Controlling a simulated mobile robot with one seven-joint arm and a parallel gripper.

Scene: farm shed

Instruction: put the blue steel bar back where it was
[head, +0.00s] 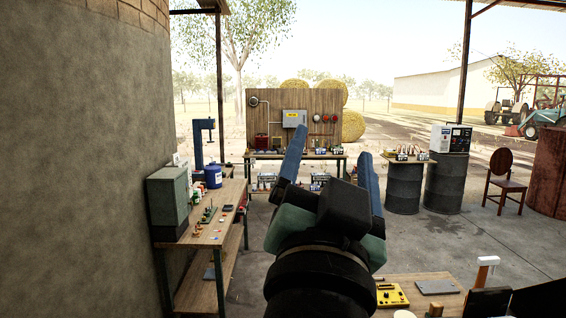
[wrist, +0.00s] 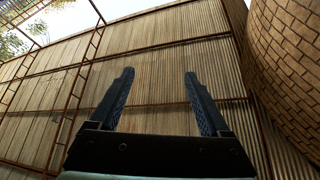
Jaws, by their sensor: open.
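I cannot make out the blue steel bar for certain in either view. My gripper (head: 331,147) is raised in the middle of the head view, its two blue fingers spread wide. In the wrist view my gripper (wrist: 158,75) is open, with nothing between the fingers. Behind it there is only the corrugated shed wall (wrist: 150,75). My arm hides part of the floor and the near table.
A wooden bench (head: 207,238) with small parts stands at left by the round wall. A workbench with a board (head: 265,105) stands at the back. Drums (head: 404,187) and a chair (head: 503,185) stand right. A near table (head: 420,303) holds a yellow box (head: 392,296) and a grey plate (head: 437,287).

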